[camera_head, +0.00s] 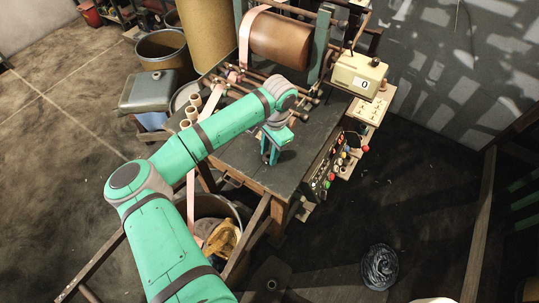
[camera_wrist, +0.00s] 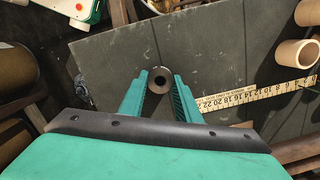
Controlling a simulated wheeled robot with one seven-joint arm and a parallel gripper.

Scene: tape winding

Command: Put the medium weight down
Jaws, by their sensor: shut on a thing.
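My gripper (camera_head: 270,157) points down over the front part of the dark tabletop (camera_head: 308,146). In the wrist view its two green fingers (camera_wrist: 160,92) are shut on a grey metal weight (camera_wrist: 160,70), a round piece with a dark hole in its middle. The weight sits between the fingertips. In the head view the weight is hidden or too small to make out. I cannot tell whether its underside touches the tabletop.
A ruler strip (camera_wrist: 245,97) lies right of the fingers. Several cardboard cores (camera_head: 195,103) stand at the table's left. The winding machine's brown roll (camera_head: 281,40) and a cream counter box (camera_head: 358,75) are at the back. Coloured knobs (camera_head: 327,183) line the right edge.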

